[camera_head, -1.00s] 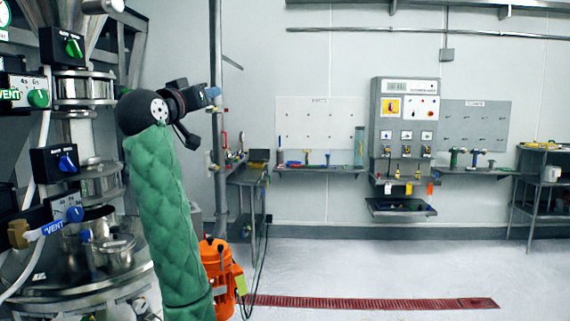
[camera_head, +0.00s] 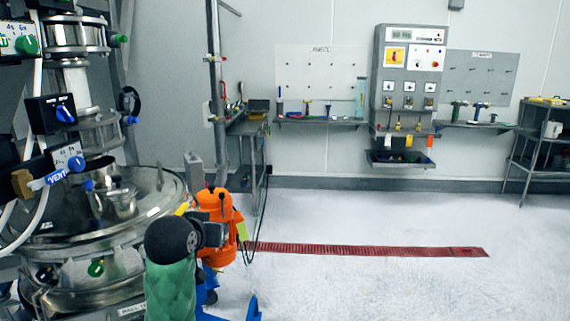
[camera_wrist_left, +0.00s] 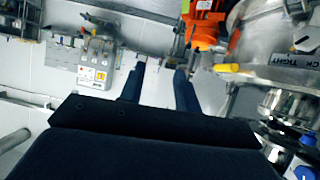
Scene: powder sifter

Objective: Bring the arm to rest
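My left arm, in a green quilted sleeve, rises from the bottom of the head view. Its dark left gripper (camera_head: 215,235) appears small in front of the orange machine, and its fingers are hard to make out there. In the left wrist view, the two dark fingers of the left gripper (camera_wrist_left: 160,70) stand apart with nothing between them. My right arm and gripper are not in view.
The steel sifter (camera_head: 150,205) with its valves and knobs stands on the left. An orange machine (camera_head: 218,215) on a blue base is beside it. A control panel (camera_head: 408,80) and benches line the back wall. Floor (camera_head: 400,285) on the right is clear; a red drain grate (camera_head: 370,249) crosses it.

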